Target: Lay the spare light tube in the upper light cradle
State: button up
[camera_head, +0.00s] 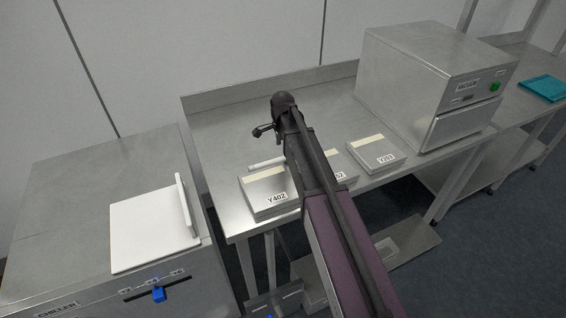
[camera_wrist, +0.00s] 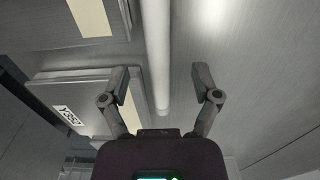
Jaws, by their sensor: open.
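A pale white tube (camera_wrist: 158,50) runs lengthwise between the fingers of my gripper (camera_wrist: 157,78) in the wrist view. My gripper is open, with one finger on each side of the tube and a visible gap to both. In the head view a short white end of the tube (camera_head: 264,163) shows on the steel bench behind the trays, the rest being hidden by my arm. There my gripper (camera_head: 262,131) is over the bench, partly hidden by my wrist. I cannot make out the upper light cradle in either view.
Flat labelled trays, Y402 (camera_head: 267,190) and another (camera_head: 375,154), lie along the front of the bench (camera_head: 222,131). A steel vacuum machine (camera_head: 400,82) stands right. The chiller (camera_head: 70,205) with a white board (camera_head: 142,228) is left. The bench's back left is clear.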

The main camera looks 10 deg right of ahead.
aim_at(283, 157)
jog(key=shift+f, duration=0.1)
dwell(0.3)
jog(key=shift+s+d+f+b, duration=0.1)
jog(key=shift+f+b, duration=2.45)
jog(key=shift+b, duration=0.05)
jog(key=shift+c, duration=0.2)
grip_shut()
